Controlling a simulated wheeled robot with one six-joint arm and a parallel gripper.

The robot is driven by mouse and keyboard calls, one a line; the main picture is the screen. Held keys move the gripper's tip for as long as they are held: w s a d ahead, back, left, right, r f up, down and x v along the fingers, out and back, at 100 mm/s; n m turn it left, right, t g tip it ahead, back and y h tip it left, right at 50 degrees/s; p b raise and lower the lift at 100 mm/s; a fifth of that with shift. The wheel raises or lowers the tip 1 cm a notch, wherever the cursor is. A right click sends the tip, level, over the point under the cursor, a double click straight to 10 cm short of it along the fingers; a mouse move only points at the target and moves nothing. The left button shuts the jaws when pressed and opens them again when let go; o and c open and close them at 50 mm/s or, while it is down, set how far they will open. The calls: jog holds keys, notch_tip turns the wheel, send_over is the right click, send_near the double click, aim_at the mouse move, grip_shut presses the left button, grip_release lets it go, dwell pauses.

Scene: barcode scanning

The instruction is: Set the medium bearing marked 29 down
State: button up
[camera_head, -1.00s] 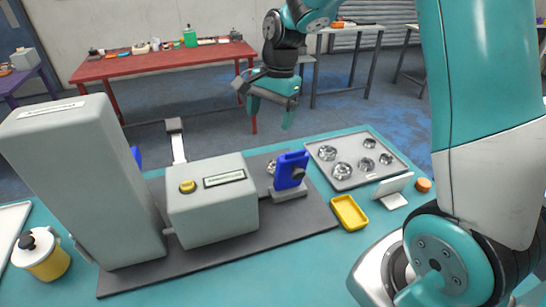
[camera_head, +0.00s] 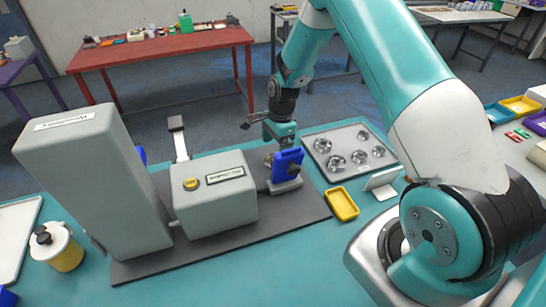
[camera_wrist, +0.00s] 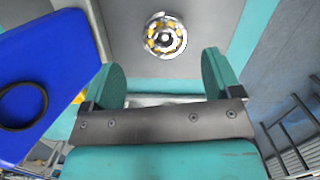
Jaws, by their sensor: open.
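A silver bearing with yellow-orange balls (camera_wrist: 165,36) lies flat on the dark grey mat in the wrist view. In the head view it shows partly behind the blue block (camera_head: 288,163), just left of it (camera_head: 268,160). No number can be read on it. My gripper (camera_head: 281,142) is low over the mat, behind the blue block. In the wrist view my gripper (camera_wrist: 163,78) has its two green fingers wide apart with nothing between them. The bearing is beyond the fingertips and apart from them.
A tray (camera_head: 314,137) to the right holds several bearings. A grey scanning machine (camera_head: 213,204) stands left of the blue block. A yellow bin (camera_head: 341,203) and a white stand (camera_head: 383,181) sit in front of the tray. A red table (camera_head: 160,50) stands behind.

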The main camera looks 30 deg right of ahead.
jog(key=f+p, duration=0.1)
jog(key=f, duration=0.1)
jog(key=f+p, duration=0.1)
jog(key=shift+w+a+f+p, duration=0.25)
jog(key=shift+a+f+p, duration=0.05)
jog(key=shift+f+p, duration=0.1)
jog(key=shift+f, duration=0.65)
jog(key=c, duration=1.2)
jog(key=shift+o, duration=0.2)
jog(key=shift+r, duration=0.1)
